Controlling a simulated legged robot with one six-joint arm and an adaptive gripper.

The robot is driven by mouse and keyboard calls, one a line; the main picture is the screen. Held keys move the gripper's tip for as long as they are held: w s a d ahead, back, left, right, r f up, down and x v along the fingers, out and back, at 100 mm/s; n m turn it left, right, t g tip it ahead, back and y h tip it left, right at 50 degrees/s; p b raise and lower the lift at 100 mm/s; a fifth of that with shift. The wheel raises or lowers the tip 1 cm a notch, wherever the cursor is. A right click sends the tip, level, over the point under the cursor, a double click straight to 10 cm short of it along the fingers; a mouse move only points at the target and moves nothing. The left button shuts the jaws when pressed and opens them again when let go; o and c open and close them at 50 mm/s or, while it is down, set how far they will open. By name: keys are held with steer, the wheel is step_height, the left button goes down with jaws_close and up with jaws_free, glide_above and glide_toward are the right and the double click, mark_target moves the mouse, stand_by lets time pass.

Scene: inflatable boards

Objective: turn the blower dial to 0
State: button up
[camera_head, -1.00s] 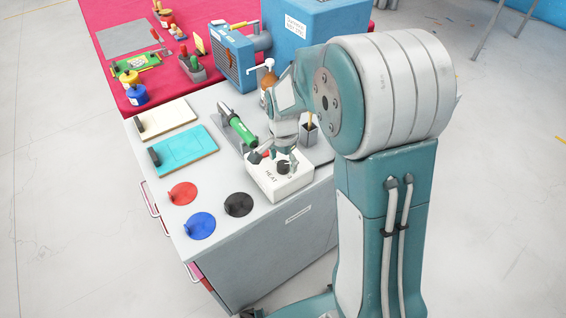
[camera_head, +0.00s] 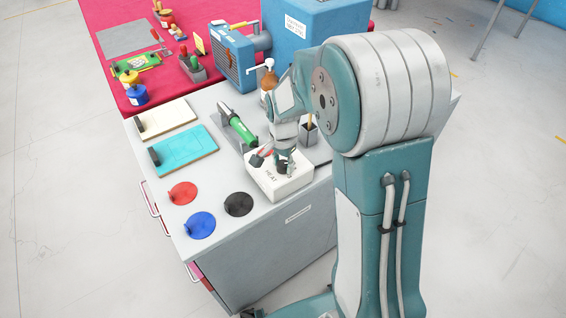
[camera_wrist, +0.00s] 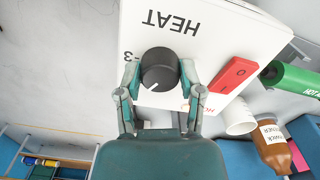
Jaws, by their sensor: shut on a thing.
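The white blower control box (camera_head: 292,184), lettered HEAT, sits at the near end of the grey worktop. Its black round dial (camera_wrist: 158,66) fills the space between my fingers in the wrist view. A white pointer mark shows on the dial's edge towards my palm. A "3" is printed beside it; other scale marks are partly hidden. My gripper (camera_wrist: 158,92) is shut on the dial, one finger on each side. In the head view my gripper (camera_head: 284,164) points down onto the box and mostly covers the dial.
A red rocker switch (camera_wrist: 232,75) marked 0 is close beside my finger. The green hot-air blower (camera_head: 241,130) lies behind the box. A brown bottle (camera_wrist: 273,147) and a grey cup (camera_head: 309,133) stand nearby. Red, blue and black discs (camera_head: 239,204) lie to the left.

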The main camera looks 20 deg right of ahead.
steer(key=n, duration=1.1)
steer(key=shift+n, duration=0.3)
steer(key=n, duration=1.1)
steer(key=shift+n, duration=0.4)
steer(key=o, duration=1.2)
steer(key=shift+f, duration=0.1)
steer(key=shift+c, duration=0.2)
steer(key=shift+w+a, duration=0.1)
